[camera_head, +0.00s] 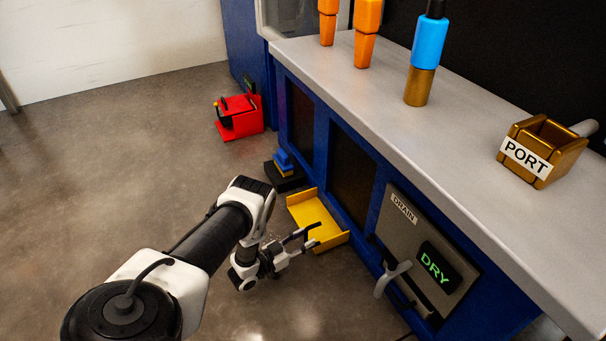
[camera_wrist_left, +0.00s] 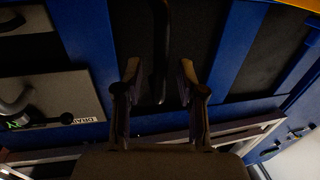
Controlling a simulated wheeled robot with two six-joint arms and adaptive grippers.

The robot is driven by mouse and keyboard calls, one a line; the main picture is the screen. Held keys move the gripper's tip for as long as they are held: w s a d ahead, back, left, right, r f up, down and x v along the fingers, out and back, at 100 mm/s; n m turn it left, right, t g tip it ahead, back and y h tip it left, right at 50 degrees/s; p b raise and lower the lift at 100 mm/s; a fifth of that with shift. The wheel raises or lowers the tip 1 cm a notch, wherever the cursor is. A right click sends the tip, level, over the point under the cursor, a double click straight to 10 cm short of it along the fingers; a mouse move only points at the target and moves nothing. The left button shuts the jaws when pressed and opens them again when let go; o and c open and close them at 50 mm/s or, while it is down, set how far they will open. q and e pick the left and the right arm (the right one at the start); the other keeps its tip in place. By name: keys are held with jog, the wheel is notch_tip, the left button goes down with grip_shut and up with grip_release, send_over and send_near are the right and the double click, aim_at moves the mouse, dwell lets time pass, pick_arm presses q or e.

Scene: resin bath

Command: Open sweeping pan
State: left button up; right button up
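The sweeping pan (camera_head: 306,208) appears to be the yellow tray with raised edges on the floor against the blue bench front. In the wrist view only a yellow edge (camera_wrist_left: 301,4) shows at the top right corner. My left gripper (camera_head: 316,234) is in front of the pan's near end in the head view; I cannot tell whether it touches. In the left wrist view its two fingers (camera_wrist_left: 159,68) are apart. A dark upright bar (camera_wrist_left: 161,30) shows between them, and nothing looks gripped. My right gripper is out of view.
The blue bench has a grey top (camera_head: 470,130) and a drain panel (camera_head: 404,232) with a lever (camera_head: 391,279) and a display reading DRY. A red box (camera_head: 240,120) and a dark block with blue and yellow parts (camera_head: 285,173) stand beyond the pan. The floor at left is clear.

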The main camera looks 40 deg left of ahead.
pick_arm(q)
jog(key=s+a, duration=0.2)
jog(key=s, duration=0.9)
jog(key=shift+s+a, duration=0.15)
jog(key=shift+s, duration=0.25)
